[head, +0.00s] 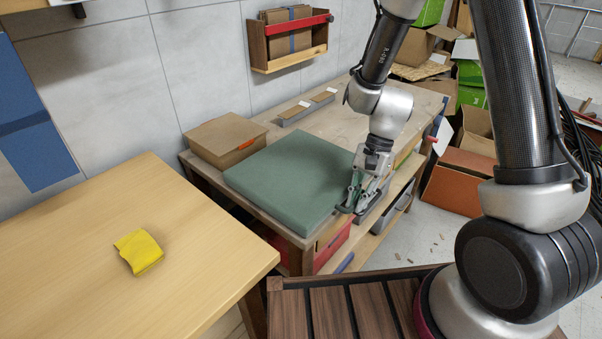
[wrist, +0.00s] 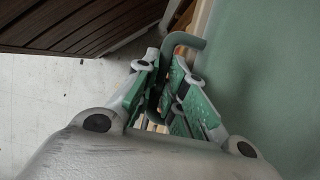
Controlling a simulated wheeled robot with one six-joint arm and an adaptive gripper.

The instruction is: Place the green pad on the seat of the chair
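The green pad (head: 293,178) is a thick square cushion lying flat on the wooden workbench. In the wrist view it (wrist: 262,70) fills the right side. My gripper (head: 358,203) is low at the pad's right front edge. In the wrist view, the fingertips of my gripper (wrist: 165,60) are close together on both sides of a thin grey-green strap (wrist: 190,39) at the pad's edge.
A light wood table (head: 95,240) with a yellow cloth (head: 139,251) stands at left. On the workbench (head: 345,115), a cardboard box (head: 225,140) sits behind the pad. Bins fill the shelf below. Boxes and an orange-brown carton (head: 458,180) stand at right. Floor between is mostly clear.

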